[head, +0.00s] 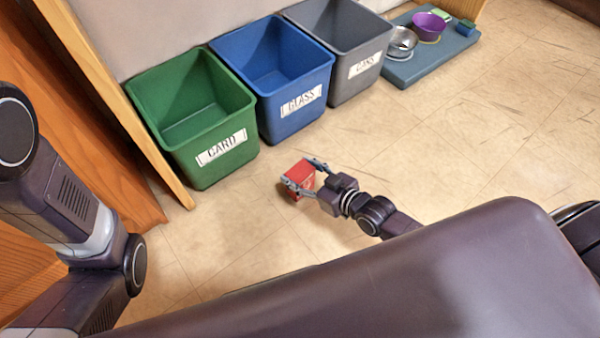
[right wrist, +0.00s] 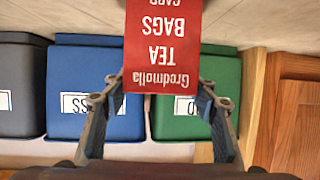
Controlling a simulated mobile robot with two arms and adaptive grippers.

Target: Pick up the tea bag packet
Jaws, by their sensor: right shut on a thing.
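The red tea bag packet (head: 299,178) is between the fingers of my right gripper (head: 302,179) in the head view, over the floor in front of the green and blue bins. In the right wrist view the packet (right wrist: 163,65) shows its red face with upside-down white lettering reading "TEA BAGS". The fingertips of my right gripper (right wrist: 160,95) are closed against its two sides. Whether the packet touches the floor is hard to tell. My left arm shows at the left of the head view, but its gripper is out of sight.
A green bin (head: 190,115) labelled CARD, a blue bin (head: 272,75) labelled GLASS and a grey bin (head: 345,45) stand along the wall. A blue-grey mat (head: 445,55) with bowls lies at the back right. The floor (head: 470,140) on the right is clear.

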